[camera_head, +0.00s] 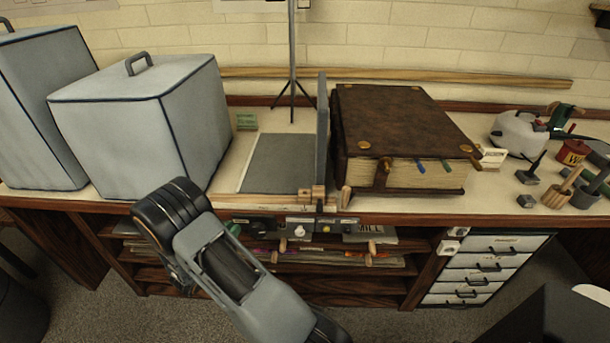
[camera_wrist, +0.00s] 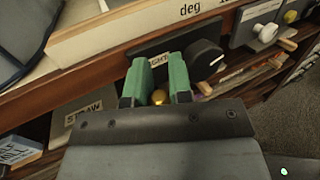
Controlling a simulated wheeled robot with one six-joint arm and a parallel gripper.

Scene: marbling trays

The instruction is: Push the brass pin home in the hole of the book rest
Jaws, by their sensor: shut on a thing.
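In the wrist view, a small round brass pin head (camera_wrist: 158,97) shows between the two green pads of my gripper (camera_wrist: 159,66). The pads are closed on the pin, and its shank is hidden. In the head view, my dark wrist is in front of the bench's front edge, and the gripper is hidden behind it. The book rest appears to be the grey flat plate (camera_head: 278,165) with an upright grey board (camera_head: 321,130), to the right of my wrist. I cannot make out the hole in either view.
A thick brown book (camera_head: 400,118) lies right of the upright board. Pale grey boxes (camera_head: 140,125) stand at the left. Under the bench edge are a dark unit with a black dial (camera_wrist: 206,55) and a panel with a white knob (camera_wrist: 266,33). Open shelves (camera_head: 330,285) lie below.

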